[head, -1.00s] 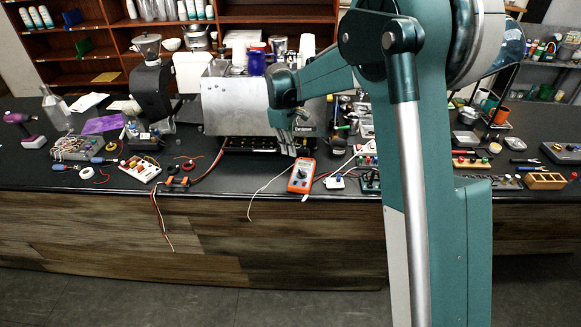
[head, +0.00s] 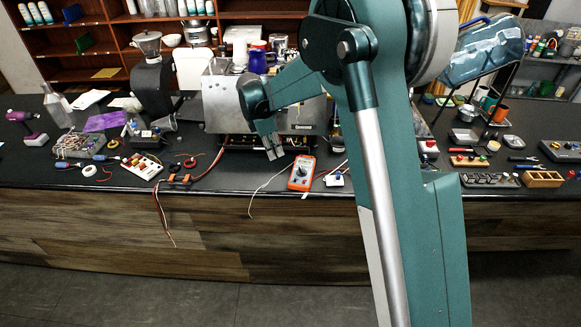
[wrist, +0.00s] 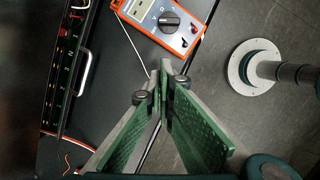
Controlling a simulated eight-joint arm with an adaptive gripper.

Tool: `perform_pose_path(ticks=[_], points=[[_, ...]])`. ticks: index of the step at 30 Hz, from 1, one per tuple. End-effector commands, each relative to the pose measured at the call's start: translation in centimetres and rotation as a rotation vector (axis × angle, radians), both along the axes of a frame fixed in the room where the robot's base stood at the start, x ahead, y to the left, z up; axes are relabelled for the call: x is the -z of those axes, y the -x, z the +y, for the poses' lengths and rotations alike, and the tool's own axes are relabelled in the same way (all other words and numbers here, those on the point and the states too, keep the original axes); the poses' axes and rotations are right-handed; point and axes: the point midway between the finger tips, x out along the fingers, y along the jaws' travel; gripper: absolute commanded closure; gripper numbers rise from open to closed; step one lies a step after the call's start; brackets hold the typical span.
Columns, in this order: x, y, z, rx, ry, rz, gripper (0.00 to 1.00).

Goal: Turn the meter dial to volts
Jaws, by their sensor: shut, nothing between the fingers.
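The orange meter (head: 302,173) lies on the dark counter near its front edge in the head view. In the wrist view the meter (wrist: 168,20) is at the top, with its grey display and round black dial (wrist: 169,21). The dial's pointer setting is too small to read. My gripper (head: 275,154) is left of the meter and above the counter in the head view. In the wrist view my gripper (wrist: 162,72) has its fingertips together and empty, apart from the meter and below the dial in the picture. Nothing hides the dial there.
A metal brewer (head: 222,103) stands behind the gripper. A white cable hangs over the counter edge left of the meter. A small white switch box (head: 334,180) sits right of it. A red-and-white terminal board (head: 143,165) and wires lie to the left.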

Motion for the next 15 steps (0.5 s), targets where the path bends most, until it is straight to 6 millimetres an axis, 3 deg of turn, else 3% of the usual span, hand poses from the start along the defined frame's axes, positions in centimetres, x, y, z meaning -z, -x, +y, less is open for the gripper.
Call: perform_pose_path(ticks=[8, 15], points=[[0.6, -0.1, -0.1, 0.001, 0.000, 0.000, 1.00], [2.7, -0.2, -0.6, 0.002, 0.000, 0.000, 1.00]])
